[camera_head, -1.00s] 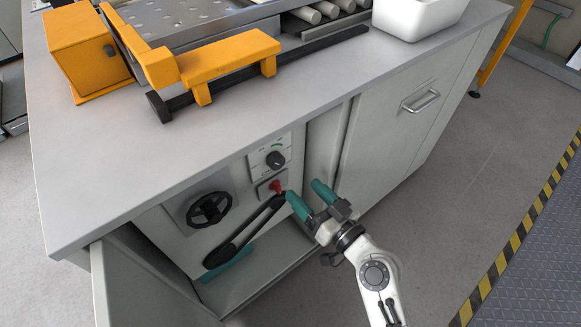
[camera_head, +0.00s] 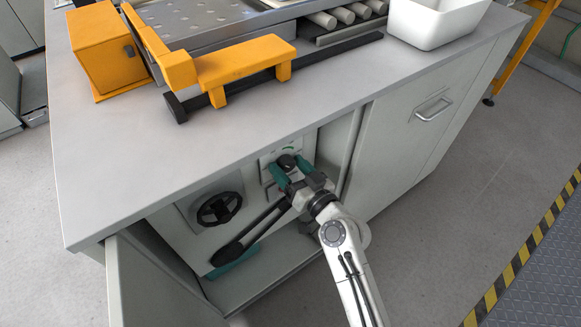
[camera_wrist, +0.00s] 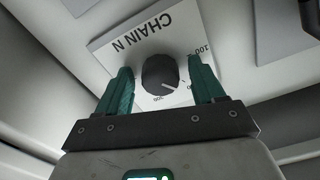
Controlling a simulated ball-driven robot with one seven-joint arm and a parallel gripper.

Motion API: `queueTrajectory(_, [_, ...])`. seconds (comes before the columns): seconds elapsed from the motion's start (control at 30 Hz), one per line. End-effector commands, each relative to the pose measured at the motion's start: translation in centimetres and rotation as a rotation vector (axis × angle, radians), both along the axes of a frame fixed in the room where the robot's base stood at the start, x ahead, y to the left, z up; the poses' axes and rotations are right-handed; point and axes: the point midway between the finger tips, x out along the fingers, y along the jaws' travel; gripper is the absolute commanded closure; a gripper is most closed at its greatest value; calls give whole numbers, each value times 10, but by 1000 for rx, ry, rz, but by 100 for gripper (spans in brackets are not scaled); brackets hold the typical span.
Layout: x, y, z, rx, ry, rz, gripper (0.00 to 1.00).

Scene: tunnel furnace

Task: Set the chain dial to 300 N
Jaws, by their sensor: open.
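The chain dial (camera_head: 287,161) is a round black knob on a white plate inside the open cabinet. In the wrist view, the dial (camera_wrist: 159,73) sits between the teal fingers, with a white pointer line towards the lower right. The plate (camera_wrist: 125,42) reads CHAIN N upside down; a 100 mark is at right and another number, apparently 300, is below the knob near the pointer. My gripper (camera_wrist: 161,70) is open, one finger on each side of the knob; contact cannot be told. In the head view my gripper (camera_head: 290,169) covers part of the dial.
A black handwheel (camera_head: 219,208) is left of the dial, with a long black lever (camera_head: 250,232) below. The open cabinet door (camera_head: 150,285) stands at lower left. The worktop edge overhangs the panel. A closed door with a handle (camera_head: 433,108) is at right.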

Motion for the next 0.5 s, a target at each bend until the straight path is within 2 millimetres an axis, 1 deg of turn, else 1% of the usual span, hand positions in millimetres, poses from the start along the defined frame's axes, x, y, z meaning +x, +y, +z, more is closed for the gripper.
queueTrajectory(0.07, [0,0,0,0,0,0,34])
queueTrajectory(0.5, [0,0,0,0,0,0,76])
